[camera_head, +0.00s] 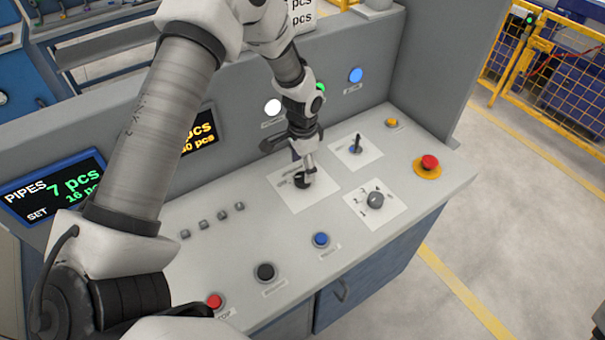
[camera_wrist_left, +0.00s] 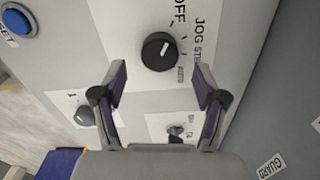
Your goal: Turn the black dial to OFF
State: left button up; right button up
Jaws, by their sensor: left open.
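The black dial (camera_wrist_left: 159,52) is a round knob on a white label plate in the left wrist view. OFF, JOG, STEP and AUTO are printed around its upper and right sides. A small pale mark shows on its face, but I cannot tell which label it points to. In the head view the dial (camera_head: 301,182) is partly covered by my left gripper (camera_head: 306,168), which points down over it. In the left wrist view my left gripper (camera_wrist_left: 161,78) is open, its fingertips on either side of the dial, with no visible contact. My right gripper is not in view.
A grey selector knob (camera_head: 375,200) and a small switch (camera_head: 357,146) sit on plates nearby. A red emergency button (camera_head: 428,164), blue button (camera_head: 321,239), black button (camera_head: 265,272) and red button (camera_head: 215,301) are around the panel. The upright back panel (camera_head: 340,100) stands behind.

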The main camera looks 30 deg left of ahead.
aim_at(302, 177)
pick_arm(q)
notch_tip(302, 177, up, 8)
jog(key=shift+f, duration=0.15)
jog(key=shift+s, duration=0.1)
